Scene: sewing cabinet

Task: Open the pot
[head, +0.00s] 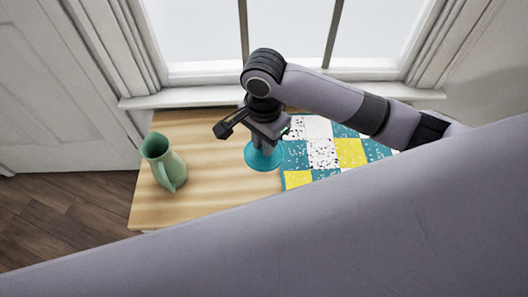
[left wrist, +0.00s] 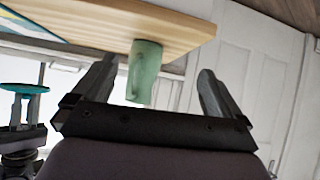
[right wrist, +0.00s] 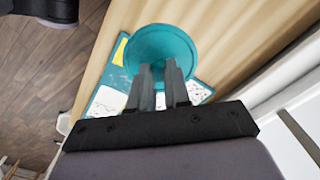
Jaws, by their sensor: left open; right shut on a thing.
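A round teal lid-like disc (head: 263,157) shows below my right gripper (head: 266,138) in the head view. The disc also fills the upper middle of the right wrist view (right wrist: 160,48). My right gripper's fingers (right wrist: 160,72) are close together and shut on its middle. In the left wrist view the disc (left wrist: 25,88) seems clear of the tabletop, with no pot body visible on it. I cannot make out a pot below it. My left gripper (left wrist: 155,78) is open and empty, apart from everything; it is not seen in the head view.
A green pitcher (head: 163,162) stands upright on the left of the wooden table (head: 215,190). It appears beyond my open left fingers in the left wrist view (left wrist: 144,72). A patchwork cloth (head: 320,153) covers the right side. The window sill (head: 190,98) bounds the back.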

